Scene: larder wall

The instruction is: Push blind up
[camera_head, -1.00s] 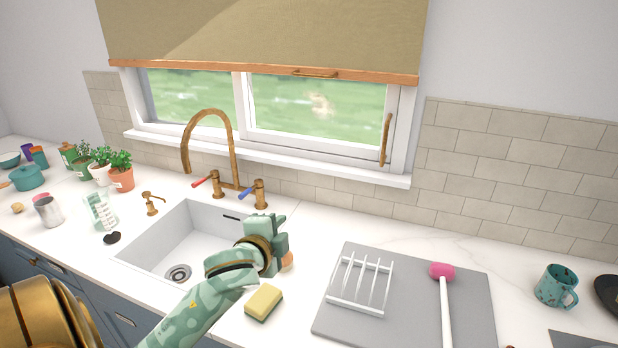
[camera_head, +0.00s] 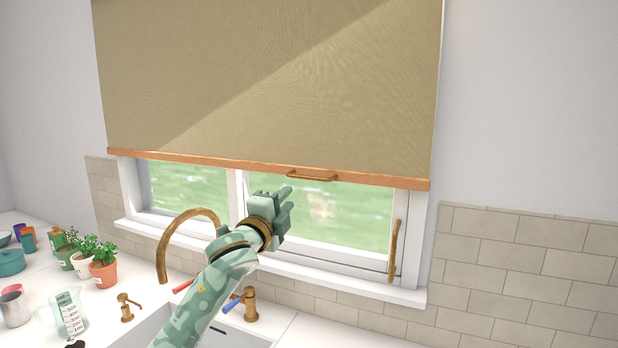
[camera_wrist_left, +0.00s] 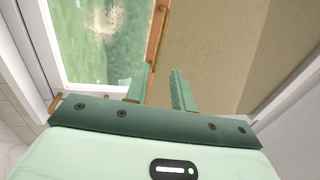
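The tan roller blind (camera_head: 270,80) covers the upper part of the window, with an orange wooden bar (camera_head: 220,164) along its bottom edge. A small brass handle (camera_head: 312,175) sits on the bar right of its middle. My left gripper (camera_head: 288,194) is just below and left of the handle, in front of the glass. In the left wrist view the two green fingers (camera_wrist_left: 160,84) stand apart with nothing seen between them; the bar (camera_wrist_left: 156,40) and blind (camera_wrist_left: 215,45) lie beyond them. My right gripper is not in view.
Potted plants (camera_head: 100,262) and a measuring jug (camera_head: 70,312) stand on the counter at left. A brass window handle (camera_head: 393,250) is at the right of the frame.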

